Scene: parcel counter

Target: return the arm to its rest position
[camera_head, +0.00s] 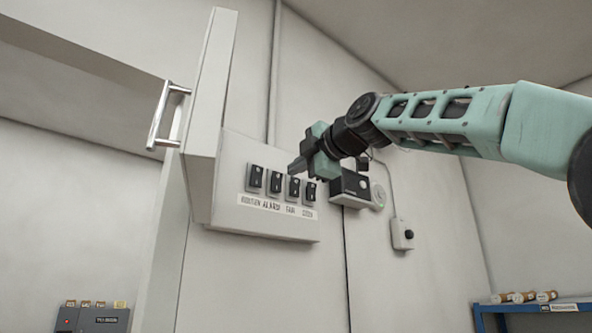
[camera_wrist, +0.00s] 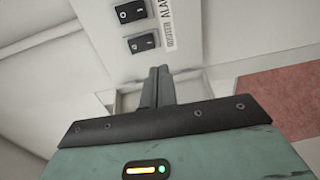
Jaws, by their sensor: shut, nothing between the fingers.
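My arm (camera_head: 440,118) reaches in from the right in the head view, stretched out toward a wall panel. My gripper (camera_head: 294,167) is shut and empty, in front of the panel's row of switches near its upper right part. In the wrist view the two fingers of my gripper (camera_wrist: 160,72) lie together and point at the panel. I cannot tell whether the fingertips touch anything.
The white switch panel (camera_head: 262,225) has several black rocker switches and labels. An open cover or door with a metal handle (camera_head: 160,115) stands at its left. A dark box (camera_head: 350,187) and a small grey box (camera_head: 402,234) are on the wall. A blue shelf (camera_head: 530,308) stands lower right.

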